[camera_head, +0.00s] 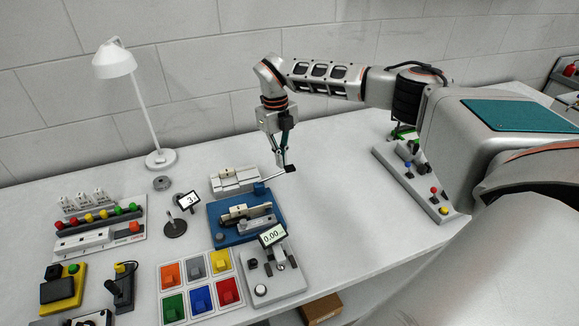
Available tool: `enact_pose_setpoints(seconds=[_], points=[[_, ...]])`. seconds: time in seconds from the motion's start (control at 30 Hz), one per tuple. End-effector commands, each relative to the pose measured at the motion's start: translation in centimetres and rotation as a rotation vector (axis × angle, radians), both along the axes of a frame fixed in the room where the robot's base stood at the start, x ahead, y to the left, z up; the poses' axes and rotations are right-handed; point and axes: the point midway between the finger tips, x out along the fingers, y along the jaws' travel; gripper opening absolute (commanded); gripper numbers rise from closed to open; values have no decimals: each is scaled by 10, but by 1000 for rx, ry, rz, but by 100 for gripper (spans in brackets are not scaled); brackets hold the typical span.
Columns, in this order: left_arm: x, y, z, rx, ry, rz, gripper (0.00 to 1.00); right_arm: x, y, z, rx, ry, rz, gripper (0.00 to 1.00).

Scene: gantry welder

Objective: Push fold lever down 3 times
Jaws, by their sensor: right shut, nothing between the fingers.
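A thin lever (277,174) with a black grip at its end sticks out to the right of a light grey bench device (236,180). It lies low, close to level, above the white table; I take it as the fold lever. My right gripper (281,166) is shut and empty, pointing down at the lever's black end. Its fingertips overlap the grip in the picture, and I cannot tell whether they touch it. My left gripper is not in view.
A blue fixture (246,219) stands just in front of the lever. A lamp (158,158) stands behind.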

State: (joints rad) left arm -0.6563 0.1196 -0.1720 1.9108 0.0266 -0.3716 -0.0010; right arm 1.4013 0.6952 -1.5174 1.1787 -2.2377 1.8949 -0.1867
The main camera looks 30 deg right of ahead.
Motion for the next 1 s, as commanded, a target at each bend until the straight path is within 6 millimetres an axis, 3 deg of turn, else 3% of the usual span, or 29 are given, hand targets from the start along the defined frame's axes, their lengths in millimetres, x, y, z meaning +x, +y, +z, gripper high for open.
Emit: enact_pose_setpoints(seconds=[0.27,0.7,1.0], points=[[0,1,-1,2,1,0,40,1,0,7,0,-3,0,0],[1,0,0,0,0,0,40,9,0,87,-1,-4,-2,0],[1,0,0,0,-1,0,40,11,0,118,0,-1,0,0]])
